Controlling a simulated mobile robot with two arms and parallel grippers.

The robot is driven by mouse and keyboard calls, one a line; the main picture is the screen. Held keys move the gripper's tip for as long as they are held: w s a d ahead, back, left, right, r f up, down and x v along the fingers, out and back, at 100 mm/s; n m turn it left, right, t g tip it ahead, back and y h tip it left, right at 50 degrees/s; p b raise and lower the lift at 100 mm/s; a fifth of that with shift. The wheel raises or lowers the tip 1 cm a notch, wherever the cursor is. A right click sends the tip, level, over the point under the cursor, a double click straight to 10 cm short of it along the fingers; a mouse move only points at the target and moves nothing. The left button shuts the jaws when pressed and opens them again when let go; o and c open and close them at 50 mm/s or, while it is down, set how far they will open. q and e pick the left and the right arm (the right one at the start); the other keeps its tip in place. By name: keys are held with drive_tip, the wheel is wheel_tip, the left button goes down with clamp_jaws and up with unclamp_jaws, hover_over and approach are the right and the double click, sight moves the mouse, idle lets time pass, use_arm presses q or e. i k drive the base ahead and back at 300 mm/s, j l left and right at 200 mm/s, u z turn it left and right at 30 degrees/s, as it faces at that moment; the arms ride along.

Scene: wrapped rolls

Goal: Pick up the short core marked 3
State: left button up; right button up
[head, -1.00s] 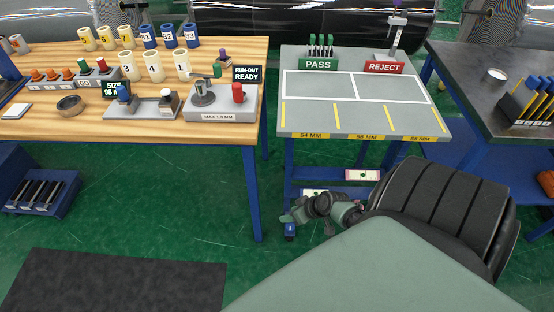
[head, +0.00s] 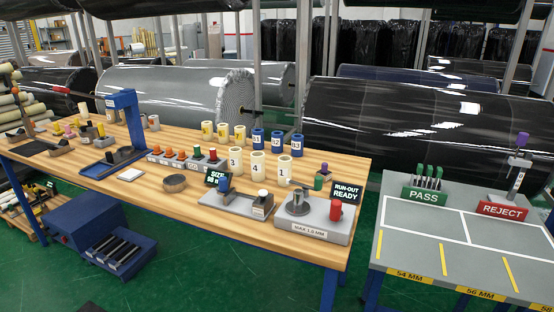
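A cream core marked 3 (head: 234,161) stands upright on the wooden bench (head: 335,166). A cream core marked 4 (head: 257,165) stands just right of it and one marked 1 (head: 284,171) farther right. Behind them is a row of yellowish cores (head: 222,133) and blue cores (head: 277,142); the rightmost blue label also seems to include a 3. Neither of my grippers is in view.
In front of the cores are a size gauge (head: 240,204) and a run-out gauge (head: 312,222) with a display. A rack of colored plugs (head: 188,162) stands left. A grey table (head: 420,222) with PASS and REJECT signs stands right, past a floor gap.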

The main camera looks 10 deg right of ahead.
sight(235, 152)
drive_tip(key=i+j+z, duration=0.35)
drive_tip(key=j, duration=0.2)
drive_tip(key=i+j+z, duration=0.35)
drive_tip(key=j, duration=0.35)
drive_tip(key=i+j+z, duration=0.2)
drive_tip(key=j, duration=0.2)
